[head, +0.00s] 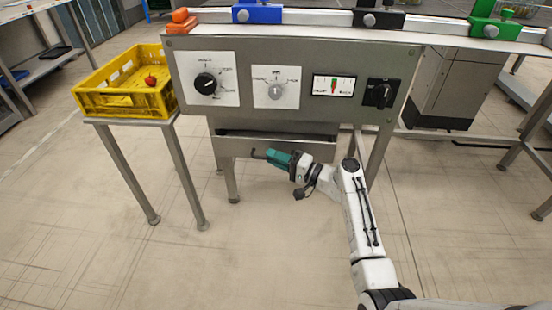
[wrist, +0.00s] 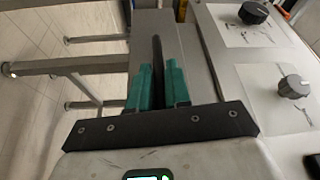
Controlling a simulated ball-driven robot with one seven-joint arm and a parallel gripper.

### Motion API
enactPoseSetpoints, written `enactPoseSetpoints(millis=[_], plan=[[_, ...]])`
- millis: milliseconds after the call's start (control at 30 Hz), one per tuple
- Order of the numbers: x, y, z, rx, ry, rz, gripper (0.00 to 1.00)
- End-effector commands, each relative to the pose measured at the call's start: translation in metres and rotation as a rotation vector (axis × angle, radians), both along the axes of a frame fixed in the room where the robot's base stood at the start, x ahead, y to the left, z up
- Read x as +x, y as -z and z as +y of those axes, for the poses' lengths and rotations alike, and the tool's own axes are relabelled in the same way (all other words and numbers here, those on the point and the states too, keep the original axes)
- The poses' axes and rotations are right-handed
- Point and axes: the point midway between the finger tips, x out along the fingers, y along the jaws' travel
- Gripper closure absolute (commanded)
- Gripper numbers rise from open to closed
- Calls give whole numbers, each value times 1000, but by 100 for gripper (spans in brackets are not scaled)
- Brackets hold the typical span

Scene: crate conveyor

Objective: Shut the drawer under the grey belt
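The drawer (head: 234,147) hangs under the grey belt's control panel. A dark gap shows above its front, so it stands somewhat open. Its dark bar handle (head: 258,154) runs along the front and also shows in the wrist view (wrist: 157,52). My gripper (head: 274,157) has teal fingers and reaches in from the right, low in front of the drawer. In the wrist view my gripper (wrist: 157,88) has one finger on each side of the handle, close against it, and looks shut on it. The fingers hide part of the handle.
The control panel (head: 236,112) with dials is just above the drawer. A yellow crate (head: 130,103) holding a red item stands on a side table at left. Table legs stand left of the drawer. Blue, black and green holders line the belt. The floor in front is clear.

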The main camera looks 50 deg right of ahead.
Motion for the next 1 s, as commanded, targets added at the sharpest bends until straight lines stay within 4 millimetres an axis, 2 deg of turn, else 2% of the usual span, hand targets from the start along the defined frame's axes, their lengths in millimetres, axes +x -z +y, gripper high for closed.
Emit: enactPoseSetpoints(millis=[33, 133, 600, 1000], plan=[[0, 0, 0, 0, 0, 1, 92], [0, 1, 0, 0, 0, 1, 100], [0, 2, -1, 0, 1, 1, 100], [26, 4, -34, 1, 2, 2, 100]])
